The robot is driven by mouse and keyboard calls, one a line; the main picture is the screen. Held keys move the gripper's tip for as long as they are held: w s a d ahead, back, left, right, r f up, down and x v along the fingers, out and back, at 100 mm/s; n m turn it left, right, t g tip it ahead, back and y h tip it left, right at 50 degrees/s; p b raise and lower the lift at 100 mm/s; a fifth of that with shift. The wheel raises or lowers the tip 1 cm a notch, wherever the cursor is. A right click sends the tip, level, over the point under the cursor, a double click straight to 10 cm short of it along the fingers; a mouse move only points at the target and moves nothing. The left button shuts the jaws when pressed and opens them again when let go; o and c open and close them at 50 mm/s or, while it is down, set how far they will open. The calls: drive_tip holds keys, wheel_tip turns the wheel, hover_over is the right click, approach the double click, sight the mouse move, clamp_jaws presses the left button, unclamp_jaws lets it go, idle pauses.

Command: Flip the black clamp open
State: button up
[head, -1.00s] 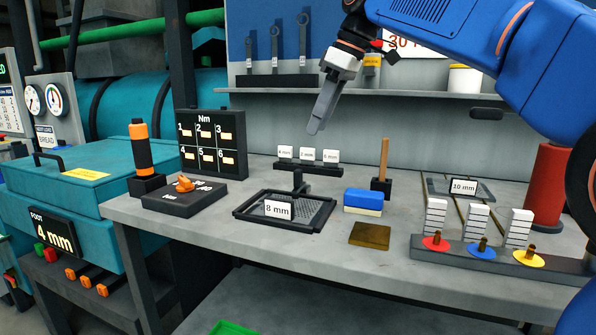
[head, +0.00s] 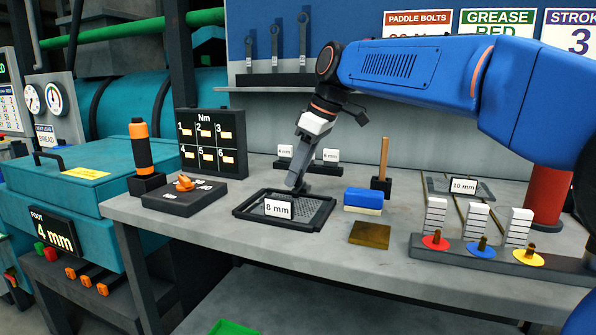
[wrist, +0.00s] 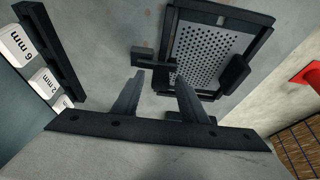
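The black clamp (wrist: 144,56) stands at the edge of the framed perforated plate (wrist: 205,55); its short dark bar shows just beyond my fingertips in the wrist view. My gripper (wrist: 160,77) is open and empty, with its two fingers apart on either side of the clamp's dark parts. I cannot tell whether it touches them. In the head view my gripper (head: 292,185) points down at the back of the black tray frame (head: 240,211) with the 8 mm label (head: 278,208), and hides most of the clamp.
A dark rack with white size tags (head: 331,155) stands just behind my gripper. A blue-and-cream block (head: 363,199) and a wooden-handled tool (head: 384,160) are to the right. A torque panel (head: 208,143) and an orange-handled driver (head: 140,150) are to the left.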

drive_tip(key=shift+c, duration=0.6)
clamp_jaws()
